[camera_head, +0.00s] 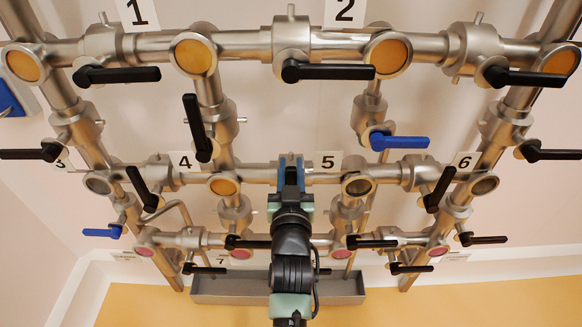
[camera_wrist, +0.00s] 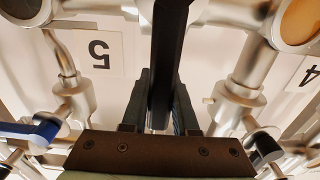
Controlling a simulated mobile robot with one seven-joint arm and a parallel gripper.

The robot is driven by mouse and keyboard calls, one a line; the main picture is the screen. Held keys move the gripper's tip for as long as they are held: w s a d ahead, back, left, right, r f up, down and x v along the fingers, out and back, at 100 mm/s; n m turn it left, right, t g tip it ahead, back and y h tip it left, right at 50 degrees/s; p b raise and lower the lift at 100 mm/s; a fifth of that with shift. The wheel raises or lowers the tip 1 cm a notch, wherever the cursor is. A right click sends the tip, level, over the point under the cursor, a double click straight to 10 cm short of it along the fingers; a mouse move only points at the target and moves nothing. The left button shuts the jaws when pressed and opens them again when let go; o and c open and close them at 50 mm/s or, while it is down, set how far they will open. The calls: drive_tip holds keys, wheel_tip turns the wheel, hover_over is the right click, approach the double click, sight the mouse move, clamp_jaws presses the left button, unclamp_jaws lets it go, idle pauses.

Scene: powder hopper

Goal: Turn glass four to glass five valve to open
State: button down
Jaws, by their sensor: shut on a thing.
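Sight glass four (camera_head: 224,186) shows amber and sight glass five (camera_head: 358,185) shows a dull grey-brown colour, both on the middle pipe row. The valve between them is mostly hidden behind my gripper (camera_head: 291,168) in the head view. In the wrist view its black handle (camera_wrist: 170,45) runs lengthwise between the two fingers of my gripper (camera_wrist: 160,103). The fingers are shut on the handle. The handle appears to lie across the pipe there. The label 5 (camera_wrist: 100,53) and part of the label 4 (camera_wrist: 310,75) show upside down in the wrist view.
A black handle (camera_head: 142,189) hangs aslant left of glass four, and another (camera_head: 440,189) stands right of glass five. A blue handle (camera_head: 399,141) is at upper right. More black handles (camera_head: 328,72) are on the top row. A grey trough (camera_head: 230,287) lies below.

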drive_tip(key=shift+d+f, duration=0.1)
drive_tip(key=shift+d, duration=0.05)
drive_tip(key=d+f+m+b, duration=0.2)
drive_tip(key=m, duration=0.3)
drive_tip(key=d+f+m+b, duration=0.2)
drive_tip(key=d+m+b, duration=0.1)
drive_tip(key=m, duration=0.2)
drive_tip(key=d+f+m+b, duration=0.2)
drive_tip(key=d+m+b, duration=0.1)
drive_tip(key=m, duration=0.2)
drive_tip(key=shift+d+f, duration=0.1)
drive_tip(key=shift+f, duration=0.2)
wheel_tip(320, 180, down, 2)
drive_tip(key=m+b, duration=0.1)
drive_tip(key=m, duration=0.2)
drive_tip(key=shift+d+f, duration=0.1)
drive_tip(key=shift+f, duration=0.05)
drive_tip(key=shift+s+f+m+b, duration=0.15)
drive_tip(key=shift+f+m+b, duration=0.15)
drive_tip(key=shift+f+m, duration=0.4)
drive_tip(key=c, duration=0.7)
unclamp_jaws()
drive_tip(key=shift+r, duration=0.1)
